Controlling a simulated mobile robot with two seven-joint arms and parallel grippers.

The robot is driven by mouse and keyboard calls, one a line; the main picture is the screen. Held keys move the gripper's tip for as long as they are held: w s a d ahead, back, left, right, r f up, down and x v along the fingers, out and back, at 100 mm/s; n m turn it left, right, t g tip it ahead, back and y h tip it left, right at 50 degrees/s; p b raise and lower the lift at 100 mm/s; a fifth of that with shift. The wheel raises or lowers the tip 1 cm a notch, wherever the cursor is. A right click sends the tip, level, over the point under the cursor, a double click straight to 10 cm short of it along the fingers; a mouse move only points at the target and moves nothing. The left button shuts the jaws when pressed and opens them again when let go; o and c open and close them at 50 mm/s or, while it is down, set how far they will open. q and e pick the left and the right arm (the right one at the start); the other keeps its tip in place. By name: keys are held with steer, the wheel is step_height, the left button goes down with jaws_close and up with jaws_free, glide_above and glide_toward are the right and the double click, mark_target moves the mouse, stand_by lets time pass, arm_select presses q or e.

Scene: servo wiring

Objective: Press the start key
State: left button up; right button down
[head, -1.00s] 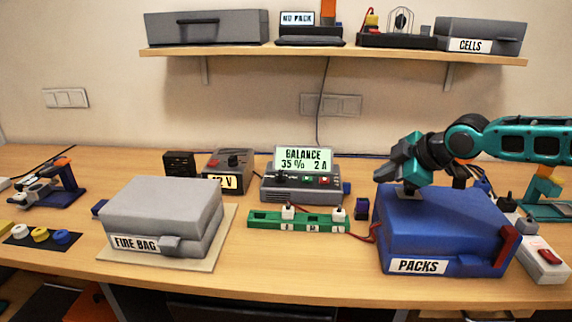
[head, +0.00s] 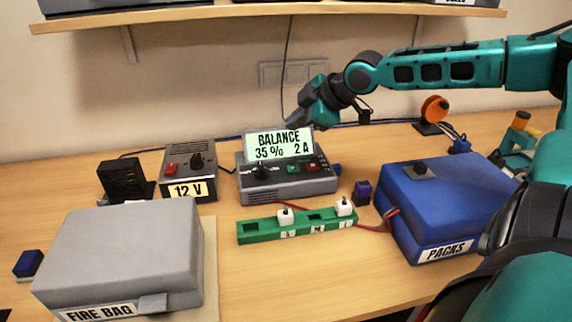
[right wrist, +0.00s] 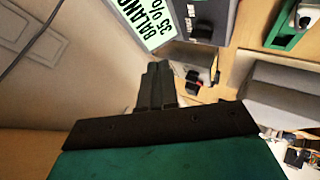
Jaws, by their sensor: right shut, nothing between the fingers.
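The charger (head: 287,184) stands mid-table with a lit screen (head: 279,145) reading BALANCE 35 % 2 A. Its front panel has a dark knob (head: 262,171), a green key (head: 292,169) and a red key (head: 312,167); I cannot read which is the start key. My right gripper (head: 296,123) is shut and empty, behind and above the screen, apart from the keys. In the right wrist view, its closed fingers (right wrist: 156,86) point toward the charger's screen (right wrist: 145,18). My left gripper is not in view.
A 12 V supply (head: 188,173) stands left of the charger. A green strip (head: 262,230) with white plugs lies in front. The grey fire bag box (head: 120,250) is at front left, the blue packs box (head: 430,200) at right. A shelf (head: 270,17) hangs above.

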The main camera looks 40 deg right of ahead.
mark_target(296, 169)
steer(key=shift+f, duration=0.15)
step_height(296, 169, down, 8)
steer(key=b, duration=0.7)
steer(key=shift+f, duration=0.3)
stand_by(1.4)
steer(key=shift+f+b, duration=0.4)
